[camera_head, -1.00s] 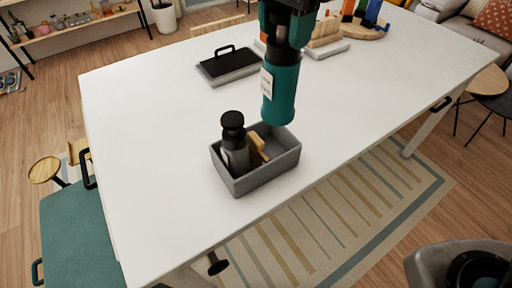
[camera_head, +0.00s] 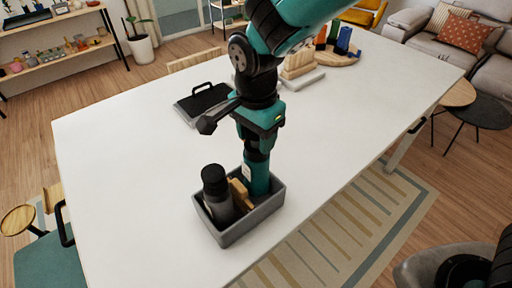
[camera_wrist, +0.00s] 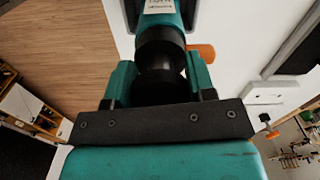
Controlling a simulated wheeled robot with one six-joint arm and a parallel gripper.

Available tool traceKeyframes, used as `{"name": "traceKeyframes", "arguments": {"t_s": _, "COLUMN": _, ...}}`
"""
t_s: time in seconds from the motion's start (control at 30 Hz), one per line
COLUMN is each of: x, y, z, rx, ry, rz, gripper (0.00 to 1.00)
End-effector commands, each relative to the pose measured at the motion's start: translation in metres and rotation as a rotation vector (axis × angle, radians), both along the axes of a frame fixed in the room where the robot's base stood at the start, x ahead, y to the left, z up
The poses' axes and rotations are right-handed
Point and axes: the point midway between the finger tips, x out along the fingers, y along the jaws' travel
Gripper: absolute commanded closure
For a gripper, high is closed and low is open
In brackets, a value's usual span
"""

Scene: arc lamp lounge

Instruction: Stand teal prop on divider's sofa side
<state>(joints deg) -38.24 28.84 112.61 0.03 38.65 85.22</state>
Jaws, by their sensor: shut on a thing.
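My gripper (camera_head: 260,130) is shut on the dark neck of the teal prop (camera_head: 257,176), a bottle shape with a white label. It hangs upright with its lower end inside the grey box (camera_head: 243,232). The wooden divider piece (camera_head: 240,192) in the box is left of the prop, which is on the side toward the sofa. The box wall hides the prop's base, so I cannot tell whether it touches the floor. In the wrist view the black neck (camera_wrist: 160,52) shows between the fingers.
A dark grey bottle (camera_head: 216,190) stands in the box's left part, left of the divider. A black-handled grey tray (camera_head: 192,110) and a wooden rack (camera_head: 298,65) are farther back on the white table (camera_head: 120,160). The sofa (camera_head: 440,45) is at upper right.

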Motion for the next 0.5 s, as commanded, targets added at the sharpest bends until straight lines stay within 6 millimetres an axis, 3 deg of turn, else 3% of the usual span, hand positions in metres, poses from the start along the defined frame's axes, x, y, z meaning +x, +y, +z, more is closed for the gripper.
{"name": "traceKeyframes", "arguments": {"t_s": 0.5, "x": 0.0, "y": 0.0, "z": -0.051, "rx": 0.001, "ry": -0.001, "rz": 0.0, "gripper": 1.0}}
